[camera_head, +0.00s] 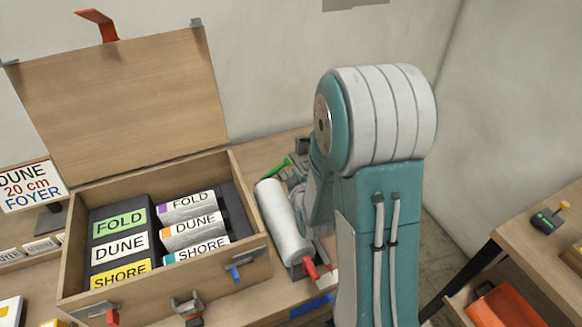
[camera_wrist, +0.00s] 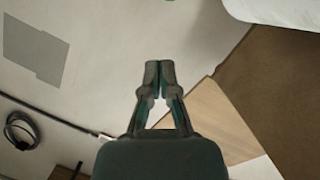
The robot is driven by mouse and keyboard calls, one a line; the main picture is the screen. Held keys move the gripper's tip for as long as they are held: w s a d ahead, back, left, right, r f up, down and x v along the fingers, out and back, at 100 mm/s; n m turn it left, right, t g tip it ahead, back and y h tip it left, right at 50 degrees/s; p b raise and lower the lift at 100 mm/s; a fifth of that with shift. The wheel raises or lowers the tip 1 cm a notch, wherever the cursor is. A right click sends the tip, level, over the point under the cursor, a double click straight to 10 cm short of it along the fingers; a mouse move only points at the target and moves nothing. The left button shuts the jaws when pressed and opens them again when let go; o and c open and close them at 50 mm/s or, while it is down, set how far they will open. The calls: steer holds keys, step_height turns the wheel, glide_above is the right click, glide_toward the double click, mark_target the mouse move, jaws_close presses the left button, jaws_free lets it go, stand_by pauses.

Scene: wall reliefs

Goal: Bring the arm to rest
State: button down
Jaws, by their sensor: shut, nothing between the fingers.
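My arm (camera_head: 378,190) stands raised in the middle right of the head view, its large teal and white joint at the top and a forearm running down behind it. My gripper (camera_wrist: 160,68) shows in the wrist view with its fingertips together and nothing between them. It appears clear of any object, with a pale wall surface and wooden panels behind it. In the head view the gripper itself is hidden behind my arm.
An open wooden box (camera_head: 180,290) with labelled blocks stands on the table left of my arm. A white roll (camera_head: 284,222) lies between box and arm. A second table (camera_head: 540,240) stands at the right, with an orange item (camera_head: 508,306) below its top.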

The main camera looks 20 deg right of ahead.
steer(key=s+a+r+m+g+y, duration=0.1)
steer(key=s+a+r+g, duration=0.3)
steer(key=s+r, duration=0.4)
steer(key=s+a+r+m+g+y, duration=0.1)
steer(key=s+a+r+m+g, duration=0.3)
steer(key=s, duration=1.2)
step_height(320, 180, up, 4)
steer(key=shift+a+r+g+y, duration=0.3)
steer(key=shift+a+g, duration=0.3)
steer(key=shift+a, duration=0.3)
steer(key=shift+s, duration=0.1)
